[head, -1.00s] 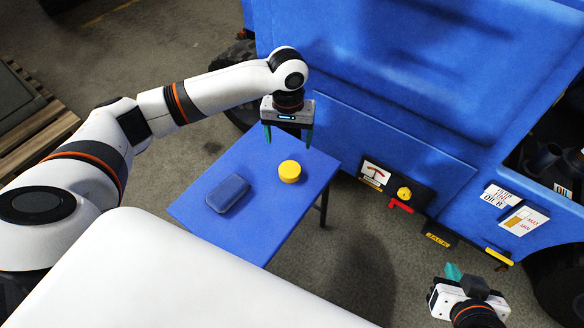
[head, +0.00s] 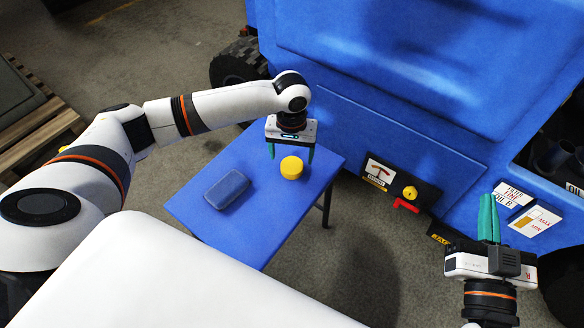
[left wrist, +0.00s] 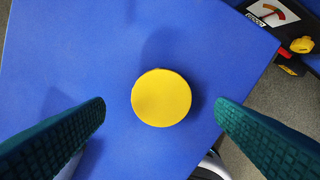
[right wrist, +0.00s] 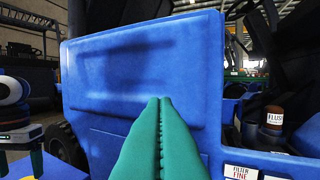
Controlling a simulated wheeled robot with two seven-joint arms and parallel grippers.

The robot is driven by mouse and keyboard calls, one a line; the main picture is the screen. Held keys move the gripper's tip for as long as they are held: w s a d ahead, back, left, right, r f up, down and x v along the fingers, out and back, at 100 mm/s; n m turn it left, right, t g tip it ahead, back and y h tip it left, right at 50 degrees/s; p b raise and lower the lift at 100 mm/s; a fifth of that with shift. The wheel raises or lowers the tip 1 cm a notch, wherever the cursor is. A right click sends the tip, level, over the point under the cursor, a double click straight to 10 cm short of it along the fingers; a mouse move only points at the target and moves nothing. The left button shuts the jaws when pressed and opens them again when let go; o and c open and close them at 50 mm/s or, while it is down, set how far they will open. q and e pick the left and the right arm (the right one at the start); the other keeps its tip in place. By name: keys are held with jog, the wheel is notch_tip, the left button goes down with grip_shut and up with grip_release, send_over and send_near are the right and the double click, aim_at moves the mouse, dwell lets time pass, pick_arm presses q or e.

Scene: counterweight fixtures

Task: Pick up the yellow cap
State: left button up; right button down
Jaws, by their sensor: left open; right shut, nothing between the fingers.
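The yellow cap (head: 292,168) is a short round disc lying on the small blue table (head: 215,165). In the left wrist view the cap (left wrist: 161,97) lies between my open fingertips, with a gap on both sides. My left gripper (head: 291,152) is open and points down over the cap; it holds nothing. Its fingers (left wrist: 160,108) show green ribbed pads. My right gripper (head: 488,218) is shut and empty, off to the right, its green fingers pointing up. In the right wrist view the closed fingers (right wrist: 160,135) face the blue vehicle.
A dark blue case (head: 227,189) lies on the table left of the cap. The large blue vehicle (head: 400,80) stands behind the table. Its lower panel carries a gauge label (head: 380,173) and a yellow knob with a red handle (head: 410,192). A wooden pallet (head: 35,130) lies far left.

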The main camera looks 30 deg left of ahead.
aim_at(292, 166)
pick_arm(q)
jog(key=f, duration=0.1)
jog(key=f+b, duration=0.1)
jog(key=f, duration=0.1)
jog(key=shift+s+d+f+b, duration=0.15)
jog(key=shift+s+f+b, duration=0.05)
jog(key=shift+b, duration=0.1)
jog(key=shift+f, duration=0.15)
jog(key=c, duration=1.1)
pick_arm(e)
notch_tip(292, 166, up, 7)
jog(key=s+t+y, duration=0.1)
jog(key=s+t, duration=0.1)
jog(key=t, duration=0.3)
jog(key=shift+s+a+f+y, duration=0.2)
jog(key=shift+s+y, duration=0.15)
jog(key=shift+y, duration=0.05)
